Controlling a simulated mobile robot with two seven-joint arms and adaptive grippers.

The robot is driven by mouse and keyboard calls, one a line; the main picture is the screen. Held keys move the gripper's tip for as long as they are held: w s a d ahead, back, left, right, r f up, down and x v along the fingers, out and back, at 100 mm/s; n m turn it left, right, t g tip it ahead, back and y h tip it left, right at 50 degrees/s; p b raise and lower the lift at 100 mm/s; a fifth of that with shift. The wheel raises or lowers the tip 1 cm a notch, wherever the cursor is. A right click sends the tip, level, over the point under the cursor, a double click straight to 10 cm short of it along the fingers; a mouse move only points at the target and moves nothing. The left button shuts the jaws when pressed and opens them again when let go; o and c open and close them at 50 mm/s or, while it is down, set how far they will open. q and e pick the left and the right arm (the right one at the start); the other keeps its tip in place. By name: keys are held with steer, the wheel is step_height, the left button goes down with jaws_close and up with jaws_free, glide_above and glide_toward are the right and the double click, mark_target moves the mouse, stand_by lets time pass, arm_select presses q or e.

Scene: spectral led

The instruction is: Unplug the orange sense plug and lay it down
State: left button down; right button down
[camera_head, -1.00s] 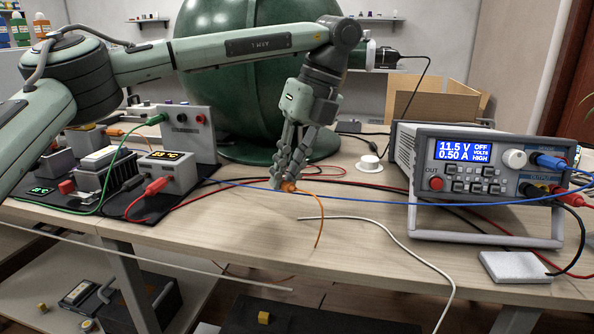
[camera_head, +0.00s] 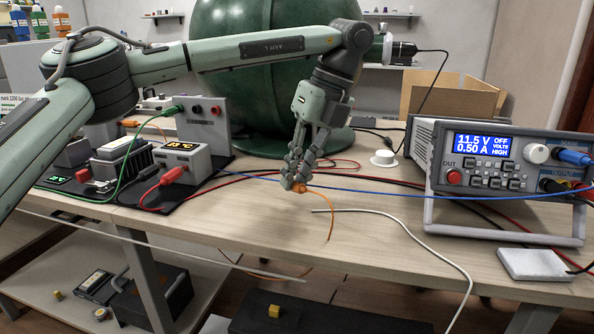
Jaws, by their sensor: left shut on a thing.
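The orange sense plug (camera_head: 300,188) is between the fingertips of my left gripper (camera_head: 296,183), just above or at the wooden table top; I cannot tell whether it touches. Its orange lead (camera_head: 332,218) hangs from it and curves down over the bench top toward the front. Most of the plug is hidden by the fingers. My right gripper is not in view.
The power supply (camera_head: 500,180) stands on the right with red, blue and black leads. A white spool-like thing (camera_head: 383,158) stands behind. The front middle of the table (camera_head: 230,222) is clear.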

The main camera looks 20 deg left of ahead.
mark_target(291, 210)
arm_select(q)
steer(key=shift+f+b, duration=1.05)
steer(key=shift+f, duration=0.9)
steer(key=c, duration=1.4)
jaws_free()
steer(key=shift+r, duration=0.15)
steer(key=p+v, duration=0.2)
steer(key=v, duration=0.1)
steer(key=shift+p, duration=0.35)
steer(key=v, duration=1.1)
steer(key=shift+w+d+r, duration=0.1)
steer(key=shift+d+r, duration=0.1)
steer(key=shift+r, duration=0.15)
